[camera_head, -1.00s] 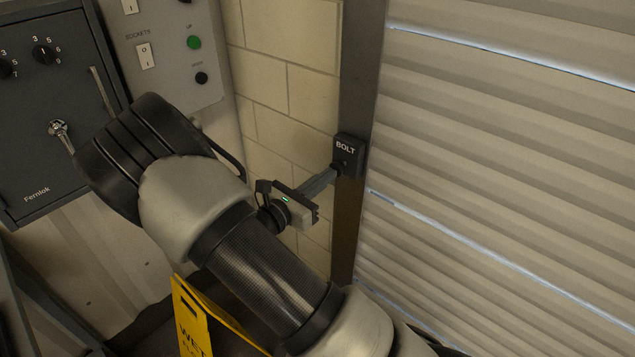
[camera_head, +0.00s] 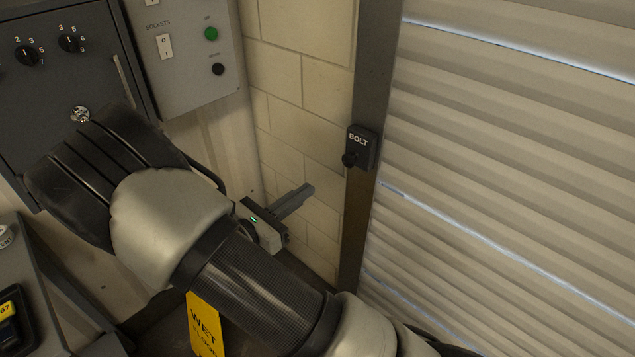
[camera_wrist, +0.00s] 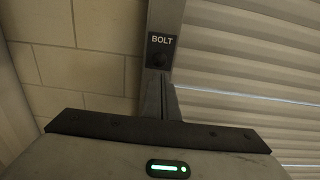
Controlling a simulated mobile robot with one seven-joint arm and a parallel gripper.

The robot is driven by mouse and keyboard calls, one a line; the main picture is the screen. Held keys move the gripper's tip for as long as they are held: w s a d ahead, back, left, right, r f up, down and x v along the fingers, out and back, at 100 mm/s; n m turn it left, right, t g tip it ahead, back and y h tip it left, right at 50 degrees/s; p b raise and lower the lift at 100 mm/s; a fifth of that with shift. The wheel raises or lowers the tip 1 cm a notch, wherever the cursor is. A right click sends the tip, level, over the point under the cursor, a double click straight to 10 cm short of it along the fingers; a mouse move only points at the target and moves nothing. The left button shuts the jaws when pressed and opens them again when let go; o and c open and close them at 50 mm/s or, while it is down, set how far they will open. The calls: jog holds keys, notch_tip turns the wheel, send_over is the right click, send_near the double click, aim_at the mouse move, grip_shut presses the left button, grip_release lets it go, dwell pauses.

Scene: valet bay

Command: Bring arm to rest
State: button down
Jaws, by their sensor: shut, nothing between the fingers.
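My gripper (camera_head: 303,192) is shut and empty in the head view, in front of the pale block wall. It is left of and below the black bolt box (camera_head: 362,148) and apart from it. The box is marked BOLT, has a dark knob at its lower left, and sits on the dark door post. In the wrist view the bolt box (camera_wrist: 161,51) is straight ahead, beyond my fingers (camera_wrist: 153,95). My arm crosses the lower left of the head view and hides part of the grey cabinet (camera_head: 55,110).
The pale roller shutter (camera_head: 500,190) fills the right side. A switch panel (camera_head: 190,75) with green and black buttons is on the wall at upper left. A yellow wet-floor sign (camera_head: 205,325) stands below my arm. A dark bench edge (camera_head: 40,285) is at far left.

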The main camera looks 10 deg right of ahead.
jog(key=shift+v, duration=0.85)
jog(key=s+d+r+m+g+y+p, duration=0.4)
jog(key=s+d+r+m+g+y, duration=0.1)
jog(key=s+d+r+m+g, duration=0.7)
jog(key=s+a+r+m+t+y+p, duration=0.4)
jog(key=s+r+m+t+y, duration=0.3)
jog(key=r+m, duration=0.6)
jog(key=s+y, duration=0.1)
jog(key=y, duration=0.1)
jog(key=shift+s+a+r+y, duration=0.15)
jog(key=shift+s+a+y, duration=0.15)
jog(key=shift+s+a, duration=0.1)
jog(key=shift+s, duration=0.15)
